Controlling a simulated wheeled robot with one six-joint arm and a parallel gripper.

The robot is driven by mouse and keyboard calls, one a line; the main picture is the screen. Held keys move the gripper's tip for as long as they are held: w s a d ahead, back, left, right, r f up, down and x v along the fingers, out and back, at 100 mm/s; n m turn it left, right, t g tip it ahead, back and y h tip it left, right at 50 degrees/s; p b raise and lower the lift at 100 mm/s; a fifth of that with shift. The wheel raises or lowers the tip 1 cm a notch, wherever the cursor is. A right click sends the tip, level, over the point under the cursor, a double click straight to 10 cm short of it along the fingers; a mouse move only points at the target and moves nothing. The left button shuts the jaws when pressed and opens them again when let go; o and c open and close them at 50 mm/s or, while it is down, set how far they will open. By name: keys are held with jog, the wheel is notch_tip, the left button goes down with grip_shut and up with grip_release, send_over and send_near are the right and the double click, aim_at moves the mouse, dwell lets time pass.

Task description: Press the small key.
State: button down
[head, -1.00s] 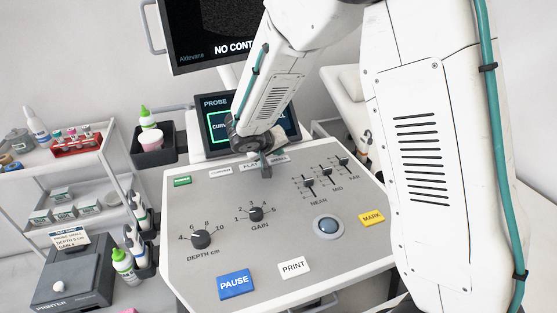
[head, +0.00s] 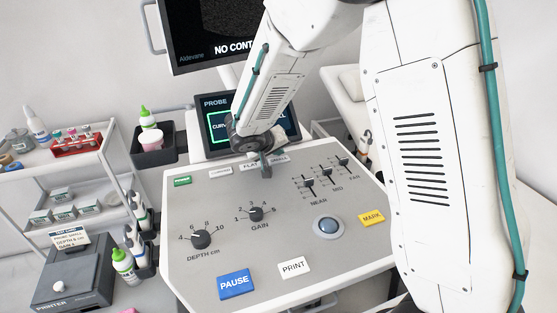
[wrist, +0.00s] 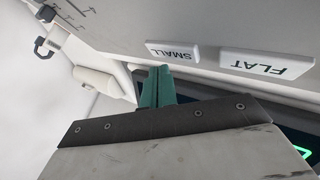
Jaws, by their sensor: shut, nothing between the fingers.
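The small key (wrist: 172,51) is a white key with upside-down SMALL lettering in the wrist view. In the head view the small key (head: 280,158) is partly hidden behind my gripper at the top of the grey console. My gripper (head: 266,171) is shut and empty over the console's row of probe keys. In the wrist view its teal fingertips (wrist: 161,70) are together, close beside the small key's near edge. I cannot tell whether they touch it. The probe screen (head: 215,120) has a green frame around its left choice, whose lettering begins CUR; my arm covers its middle.
The flat key (wrist: 266,64) sits right beside the small key, with the curved key (head: 220,171) farther left. Sliders (head: 310,183), knobs (head: 201,239) and a trackball (head: 328,227) stand on the console (head: 180,265). A monitor (head: 205,40) rises behind.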

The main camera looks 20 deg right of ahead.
aim_at(278, 162)
jog(key=shift+f, duration=0.15)
dwell(0.4)
jog(key=shift+f, duration=0.3)
jog(key=shift+f, duration=0.4)
dwell(0.7)
dwell(0.3)
jog(key=shift+r, duration=0.85)
jog(key=shift+r, duration=2.5)
